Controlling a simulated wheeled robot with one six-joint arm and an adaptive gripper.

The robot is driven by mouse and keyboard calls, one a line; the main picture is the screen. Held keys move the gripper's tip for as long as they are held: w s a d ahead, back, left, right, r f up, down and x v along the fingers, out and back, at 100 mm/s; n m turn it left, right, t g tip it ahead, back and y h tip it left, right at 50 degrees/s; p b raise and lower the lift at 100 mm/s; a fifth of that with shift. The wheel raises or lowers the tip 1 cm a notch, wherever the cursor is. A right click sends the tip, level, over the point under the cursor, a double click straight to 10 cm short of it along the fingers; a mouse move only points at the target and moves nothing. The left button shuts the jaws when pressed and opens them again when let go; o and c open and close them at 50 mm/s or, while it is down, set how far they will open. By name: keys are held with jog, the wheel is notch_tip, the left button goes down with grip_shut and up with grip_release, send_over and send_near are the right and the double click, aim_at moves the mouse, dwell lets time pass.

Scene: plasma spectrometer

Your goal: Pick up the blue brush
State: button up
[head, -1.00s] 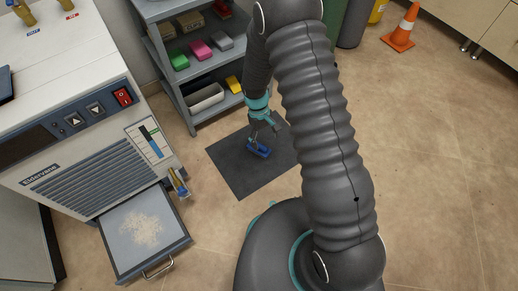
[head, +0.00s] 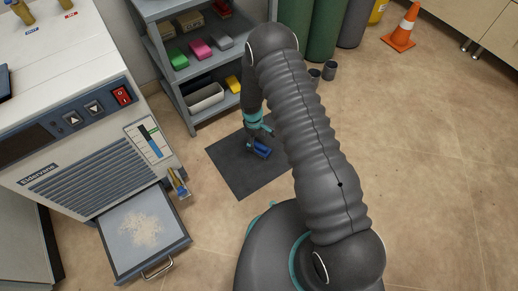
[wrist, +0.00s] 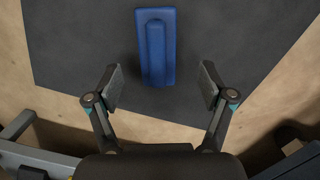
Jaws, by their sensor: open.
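The blue brush (head: 259,150) lies on a dark mat (head: 231,175) on the floor. In the wrist view the brush (wrist: 156,48) is a long blue block with a raised ridge along its top, lying lengthwise away from me. My gripper (wrist: 157,86) is open and empty, with one finger to each side of the brush's near end. In the head view my gripper (head: 252,146) is just beside the brush, partly hidden by my arm. I cannot tell its exact height above the mat.
A grey shelf (head: 186,77) with colored blocks and a white bin (head: 206,98) stands behind the mat. A white machine (head: 75,120) with an open drawer (head: 120,267) of pale powder is at left. An orange cone (head: 402,28) stands far right; the floor there is clear.

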aim_at(259, 145)
jog(key=shift+d+f, duration=0.15)
jog(key=shift+f, duration=1.45)
jog(key=shift+d+f, duration=0.15)
jog(key=shift+f, duration=1.4)
jog(key=c, duration=1.4)
jog(key=shift+r, duration=0.15)
notch_tip(259, 145, up, 4)
jog(key=shift+w+r, duration=0.1)
jog(key=shift+r, duration=0.1)
jog(key=s+d+r, duration=0.1)
jog(key=d+r, duration=0.1)
jog(key=d, duration=0.1)
jog(key=s+d+r, duration=0.1)
jog(key=d+r, duration=0.1)
jog(key=d, duration=0.2)
jog(key=s+d+r, duration=0.1)
jog(key=d+r, duration=0.1)
jog(key=d, duration=0.2)
jog(key=shift+s+d+r+p, duration=0.1)
jog(key=shift+s+r+p, duration=0.1)
jog(key=shift+p, duration=0.15)
